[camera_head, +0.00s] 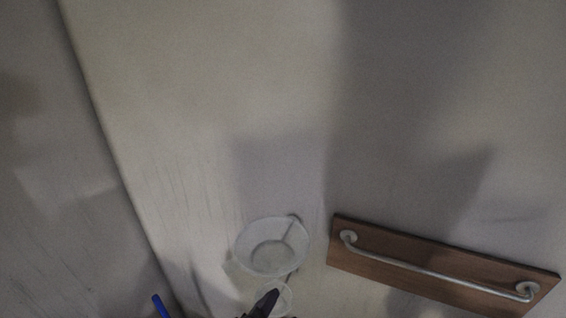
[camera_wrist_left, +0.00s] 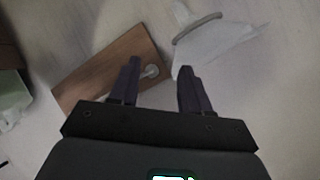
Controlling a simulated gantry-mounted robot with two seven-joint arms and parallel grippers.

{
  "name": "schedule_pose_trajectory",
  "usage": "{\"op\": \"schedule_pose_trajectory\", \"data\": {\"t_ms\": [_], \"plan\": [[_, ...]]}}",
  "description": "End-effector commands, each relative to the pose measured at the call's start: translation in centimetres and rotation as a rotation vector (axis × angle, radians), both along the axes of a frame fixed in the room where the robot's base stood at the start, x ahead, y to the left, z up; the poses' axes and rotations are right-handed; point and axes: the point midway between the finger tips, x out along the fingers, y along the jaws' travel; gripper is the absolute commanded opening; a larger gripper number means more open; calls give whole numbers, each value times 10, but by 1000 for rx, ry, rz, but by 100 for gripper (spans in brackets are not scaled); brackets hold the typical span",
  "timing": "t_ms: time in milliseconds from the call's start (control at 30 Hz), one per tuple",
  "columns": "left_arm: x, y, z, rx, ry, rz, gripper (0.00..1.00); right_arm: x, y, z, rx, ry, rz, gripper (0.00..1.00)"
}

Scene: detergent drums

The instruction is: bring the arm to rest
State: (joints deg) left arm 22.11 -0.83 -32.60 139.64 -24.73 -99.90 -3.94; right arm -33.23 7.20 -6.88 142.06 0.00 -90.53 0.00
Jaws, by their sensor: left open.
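In the head view a translucent, pale open drum (camera_head: 272,247) stands at the lower middle, with a smaller round pale item (camera_head: 282,296) just below it. A dark fingertip (camera_head: 264,303) shows at the bottom edge over that smaller item; I cannot tell for certain which arm it belongs to. In the left wrist view my left gripper (camera_wrist_left: 158,68) has its two dark fingers spread, with nothing between them but floor and part of a board. A translucent pale container (camera_wrist_left: 213,42) with a grey rim lies beyond the right finger. My right gripper is not clearly in view.
A brown wooden board (camera_head: 390,270) with a metal bar handle (camera_head: 440,272) lies at the lower right; it also shows in the wrist view (camera_wrist_left: 95,77). A blue stick-like thing (camera_head: 160,306) is at the bottom left. The pale surface (camera_head: 200,90) above is bare.

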Motion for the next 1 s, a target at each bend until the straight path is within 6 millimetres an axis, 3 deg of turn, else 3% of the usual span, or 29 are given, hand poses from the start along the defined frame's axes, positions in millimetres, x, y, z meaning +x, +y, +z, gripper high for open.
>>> {"op": "schedule_pose_trajectory", "data": {"t_ms": [267,400,500,633,767,867,1000], "plan": [[-39,56,-125,-30,412,158,47,0,0,30,1,0,-1,38],[-77,94,-181,-66,609,287,47,0,1,43,3,-1,-2,38],[-108,122,-212,-88,725,389,47,0,1,51,4,0,-3,38],[-143,157,-240,-115,829,521,47,0,2,58,7,-1,-5,38],[-164,191,-253,-156,873,659,47,0,2,62,8,-1,-6,38],[-154,210,-252,-217,837,746,47,0,2,60,9,0,-5,38],[-149,212,-249,-265,820,778,47,0,2,60,9,0,-5,38]]}}
